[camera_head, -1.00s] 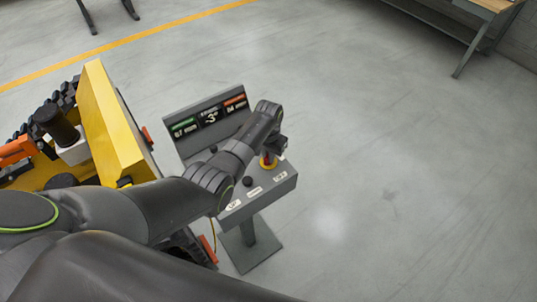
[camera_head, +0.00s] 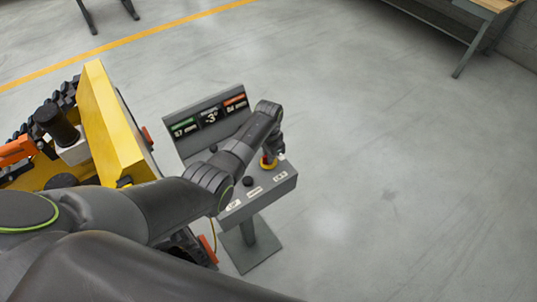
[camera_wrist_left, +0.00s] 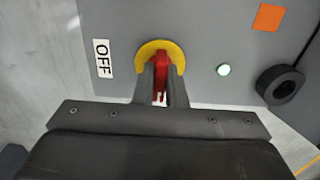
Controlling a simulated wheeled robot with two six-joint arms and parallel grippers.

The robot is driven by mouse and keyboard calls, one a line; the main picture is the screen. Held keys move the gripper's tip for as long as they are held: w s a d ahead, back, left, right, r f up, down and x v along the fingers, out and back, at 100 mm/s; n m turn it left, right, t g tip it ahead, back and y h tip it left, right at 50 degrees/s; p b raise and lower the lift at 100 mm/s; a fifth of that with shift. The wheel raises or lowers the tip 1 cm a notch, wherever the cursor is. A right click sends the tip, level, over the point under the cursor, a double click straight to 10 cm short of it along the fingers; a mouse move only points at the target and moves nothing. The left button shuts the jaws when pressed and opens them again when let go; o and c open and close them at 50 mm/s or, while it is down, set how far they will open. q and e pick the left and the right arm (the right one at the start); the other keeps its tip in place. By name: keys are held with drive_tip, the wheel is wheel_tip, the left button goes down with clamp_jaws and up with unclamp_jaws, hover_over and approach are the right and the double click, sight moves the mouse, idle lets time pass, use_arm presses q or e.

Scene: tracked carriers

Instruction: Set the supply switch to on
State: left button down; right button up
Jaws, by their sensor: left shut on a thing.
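The supply switch is a red handle (camera_wrist_left: 161,68) on a yellow collar (camera_wrist_left: 158,47), set in a grey panel. A white OFF label (camera_wrist_left: 103,58) is to the left of it in the left wrist view. In the head view the yellow collar (camera_head: 268,165) shows on the console top. My left gripper (camera_wrist_left: 160,88) is shut on the red handle, one finger on each side. In the head view the left gripper (camera_head: 273,150) points down at the switch. The fingers hide part of the handle. My right gripper is not in view.
The grey console (camera_head: 262,190) stands on a post, with a display board (camera_head: 208,120) behind. A yellow-sided machine (camera_head: 105,120) stands left.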

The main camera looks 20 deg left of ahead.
use_arm(q)
drive_tip(key=shift+w+r, duration=0.1)
drive_tip(key=c, duration=1.5)
unclamp_jaws()
drive_tip(key=shift+r, duration=8.7)
drive_tip(key=shift+f, duration=0.1)
